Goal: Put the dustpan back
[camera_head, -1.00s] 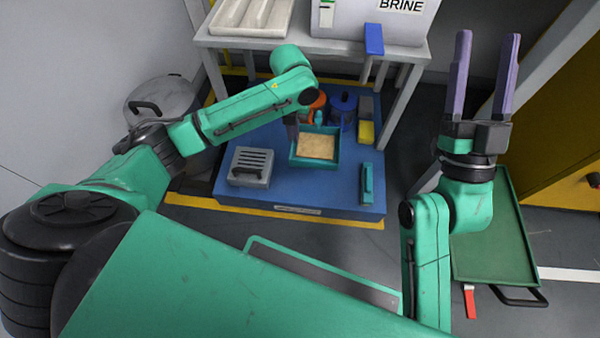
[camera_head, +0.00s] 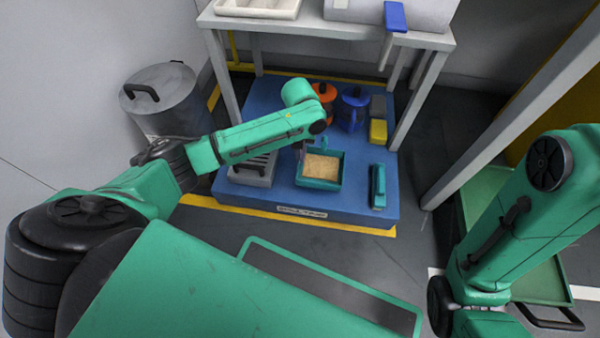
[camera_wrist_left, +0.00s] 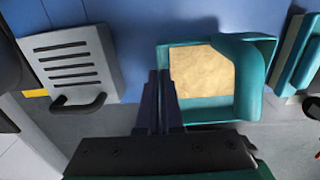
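The dustpan (camera_head: 305,183) is a teal open pan with tan material in it. It is over the front middle of the low blue platform (camera_head: 240,203); I cannot tell whether it touches the surface. In the left wrist view the dustpan (camera_wrist_left: 248,85) is right of the fingers. My left gripper (camera_wrist_left: 160,78) has its two purple fingers close together at the pan's left wall and appears shut on it. In the head view the left gripper (camera_head: 302,150) is mostly hidden behind its arm. My right gripper is out of view; only its arm shows at the right.
A grey slotted box (camera_head: 253,172) stands left of the dustpan, and a teal tool (camera_head: 378,187) lies to its right. An orange pot (camera_head: 325,93), a blue pot (camera_head: 352,108) and a yellow block (camera_head: 378,132) stand behind. White table legs (camera_head: 418,95) flank the platform.

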